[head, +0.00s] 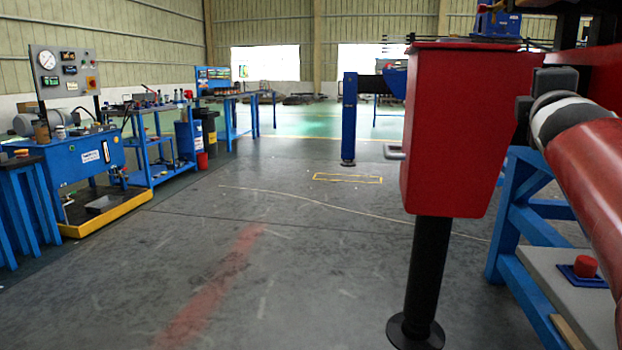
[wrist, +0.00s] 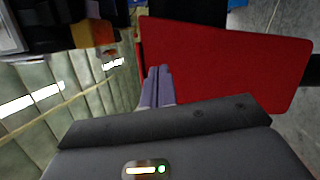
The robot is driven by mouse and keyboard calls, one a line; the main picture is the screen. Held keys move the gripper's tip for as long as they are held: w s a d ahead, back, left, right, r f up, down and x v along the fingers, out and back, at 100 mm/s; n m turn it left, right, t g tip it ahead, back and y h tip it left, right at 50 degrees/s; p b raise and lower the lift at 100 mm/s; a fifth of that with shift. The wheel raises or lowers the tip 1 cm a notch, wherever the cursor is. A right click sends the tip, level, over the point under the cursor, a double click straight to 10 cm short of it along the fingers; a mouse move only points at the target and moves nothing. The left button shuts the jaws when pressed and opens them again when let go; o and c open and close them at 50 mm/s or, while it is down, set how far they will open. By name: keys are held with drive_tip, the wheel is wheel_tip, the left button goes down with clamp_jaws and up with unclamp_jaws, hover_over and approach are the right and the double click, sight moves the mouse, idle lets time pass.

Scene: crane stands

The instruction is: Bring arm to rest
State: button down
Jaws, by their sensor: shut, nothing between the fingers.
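My gripper (wrist: 157,88) shows in the wrist view with its two grey-purple fingers together and nothing between them. The fingers point toward the left edge of a red box (wrist: 225,65); I cannot tell whether they touch it. In the head view the red box (head: 462,130) stands upright on a black post. My red arm comes in from the right edge, and its dark end meets the box's right side in the picture. The gripper itself is not visible in the head view, perhaps hidden behind the box.
A blue stand (head: 520,215) is close on the right, with a red button (head: 585,267) on its board. A blue test bench (head: 75,165) and a blue workbench (head: 160,150) line the left. The grey floor (head: 270,240) between is clear.

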drive_tip(key=s+a+f+m+g+y+p, duration=0.1)
drive_tip(key=s+a+f+m+g+y, duration=0.2)
drive_tip(key=s+a+f, duration=0.4)
drive_tip(key=s+a+f+m+g+y+p, duration=0.2)
drive_tip(key=s+a+f+m+g, duration=0.3)
drive_tip(key=f, duration=1.1)
drive_tip(key=s+a+f+m+g+y+p, duration=0.2)
drive_tip(key=s+a+f+m+g+y, duration=0.2)
drive_tip(key=s+a+f, duration=0.6)
drive_tip(key=shift+s+a+f+m, duration=0.3)
drive_tip(key=shift+a+f+m, duration=0.5)
drive_tip(key=shift+f+m, duration=0.1)
